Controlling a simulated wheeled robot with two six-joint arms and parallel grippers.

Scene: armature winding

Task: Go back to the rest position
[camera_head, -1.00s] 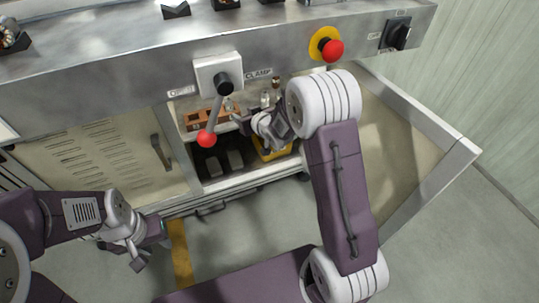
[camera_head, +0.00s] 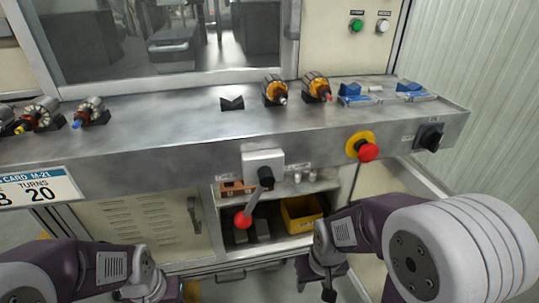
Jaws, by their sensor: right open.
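My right gripper (camera_head: 328,283) hangs low in front of the cabinet, below and to the right of the clamp lever. Its jaws are open, and I see nothing between them. My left gripper (camera_head: 160,290) is at the bottom edge, left of the lever, partly cut off. Its jaws cannot be made out. Both grippers are apart from the bench.
The metal bench (camera_head: 190,125) carries several copper-wound armatures (camera_head: 316,86) and blue holders (camera_head: 352,92). The red-knobbed clamp lever (camera_head: 243,219), red stop button (camera_head: 368,152) and black switch (camera_head: 428,137) stick out in front. A yellow bin (camera_head: 301,213) sits on the open shelf below.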

